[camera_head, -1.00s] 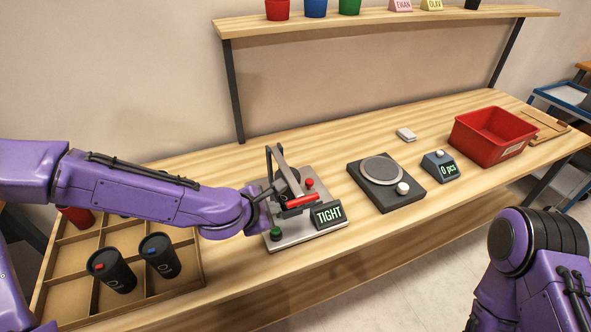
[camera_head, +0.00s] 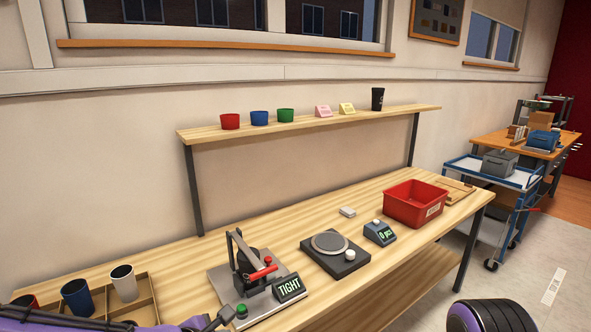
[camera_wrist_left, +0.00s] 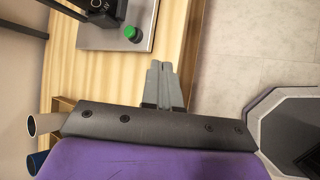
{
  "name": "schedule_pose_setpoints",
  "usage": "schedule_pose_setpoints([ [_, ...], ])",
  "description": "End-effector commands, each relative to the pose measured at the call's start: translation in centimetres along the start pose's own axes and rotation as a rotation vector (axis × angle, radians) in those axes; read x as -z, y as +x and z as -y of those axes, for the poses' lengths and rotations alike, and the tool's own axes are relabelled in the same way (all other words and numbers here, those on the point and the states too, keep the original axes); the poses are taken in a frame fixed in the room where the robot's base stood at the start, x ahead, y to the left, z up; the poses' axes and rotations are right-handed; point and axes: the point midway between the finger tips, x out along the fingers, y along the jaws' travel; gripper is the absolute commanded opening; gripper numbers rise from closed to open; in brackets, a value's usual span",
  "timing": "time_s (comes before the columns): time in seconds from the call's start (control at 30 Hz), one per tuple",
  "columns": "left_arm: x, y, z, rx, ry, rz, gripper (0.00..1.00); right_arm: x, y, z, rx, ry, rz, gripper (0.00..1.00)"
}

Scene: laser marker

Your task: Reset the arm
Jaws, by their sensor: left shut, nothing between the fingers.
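My left gripper (camera_wrist_left: 165,85) is shut and empty in the left wrist view, above the table's front edge and a little apart from the press base (camera_wrist_left: 118,35) with its green button (camera_wrist_left: 131,33). In the head view, my purple left arm shows along the bottom left, with the gripper (camera_head: 222,318) just beside the green button (camera_head: 241,311). The grey press (camera_head: 252,270) has a red-handled lever, and its display (camera_head: 289,288) reads TIGHT. My right gripper is out of view; only a dark joint of my right arm shows at bottom right.
A divided tray (camera_head: 150,293) at left holds a white cup (camera_head: 123,285), a blue cup (camera_head: 77,298) and a red one (camera_head: 25,300). A scale (camera_head: 334,253), its display (camera_head: 380,232) and a red bin (camera_head: 415,204) stand to the right. A shelf (camera_head: 310,122) runs behind.

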Motion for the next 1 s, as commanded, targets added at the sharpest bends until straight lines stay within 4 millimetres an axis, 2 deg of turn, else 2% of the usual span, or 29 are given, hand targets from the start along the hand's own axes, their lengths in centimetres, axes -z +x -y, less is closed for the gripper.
schedule_pose_setpoints([
  [0.13, 0.4, 0.2, -0.5, -0.041, 0.127, -0.030, 0.00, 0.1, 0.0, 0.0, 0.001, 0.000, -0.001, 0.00],
  [0.2, 1.3, 0.4, -0.4, -0.060, 0.215, -0.065, 0.00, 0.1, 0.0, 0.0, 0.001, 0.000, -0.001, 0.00],
  [0.37, 4.5, 1.5, 1.6, -0.048, 0.400, -0.158, 0.00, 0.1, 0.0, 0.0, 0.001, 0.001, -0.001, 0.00],
  [0.47, 7.2, 2.1, 3.5, -0.018, 0.522, -0.223, 0.00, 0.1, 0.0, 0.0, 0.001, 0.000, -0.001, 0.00],
  [0.67, 14.2, 2.7, 9.2, 0.104, 0.828, -0.357, 0.00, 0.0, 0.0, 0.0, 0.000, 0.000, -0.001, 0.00],
  [0.77, 19.0, 2.0, 13.2, 0.215, 1.032, -0.417, 0.00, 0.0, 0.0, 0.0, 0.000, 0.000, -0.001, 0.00],
  [0.9, 26.5, -1.0, 20.0, 0.441, 1.342, -0.451, 0.00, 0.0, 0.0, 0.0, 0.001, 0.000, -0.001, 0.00],
  [1.0, 29.9, -3.2, 23.4, 0.578, 1.456, -0.440, 0.00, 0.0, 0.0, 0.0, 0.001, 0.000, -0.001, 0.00],
])
